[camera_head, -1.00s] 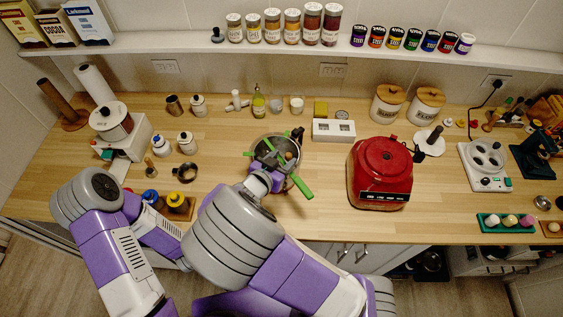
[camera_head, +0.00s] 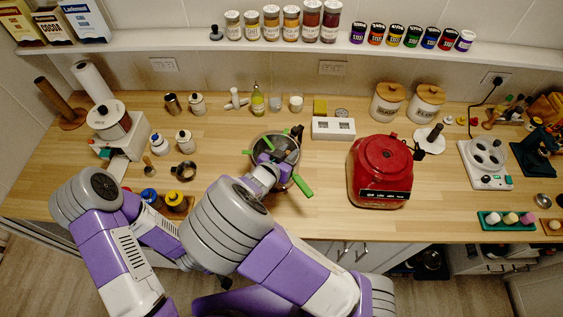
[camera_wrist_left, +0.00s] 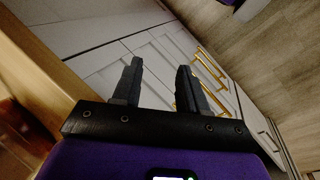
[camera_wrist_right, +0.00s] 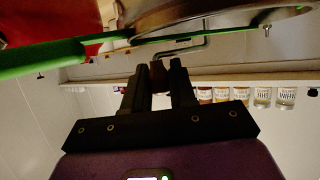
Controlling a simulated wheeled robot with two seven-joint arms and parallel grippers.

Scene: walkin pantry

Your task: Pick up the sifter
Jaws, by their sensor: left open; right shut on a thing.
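The sifter (camera_head: 302,185) appears to be the round metal vessel with green handles on the middle of the wooden counter. Its green handle and curved metal rim also show in the right wrist view (camera_wrist_right: 40,58). My right gripper (camera_head: 285,156) is over its opening and hides part of the inside. In the right wrist view my right gripper (camera_wrist_right: 160,78) is shut on a small brown knob joined to a green rod, seemingly the sifter's crank. The vessel seems to rest on the counter. My left gripper (camera_wrist_left: 158,80) is open and empty, beside white cabinet fronts, below the counter edge.
A red appliance (camera_head: 380,170) stands right of the sifter. A white box (camera_head: 333,129), bottles and canisters stand behind it. A metal cup (camera_head: 184,172) and a white grinder (camera_head: 125,138) are to the left.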

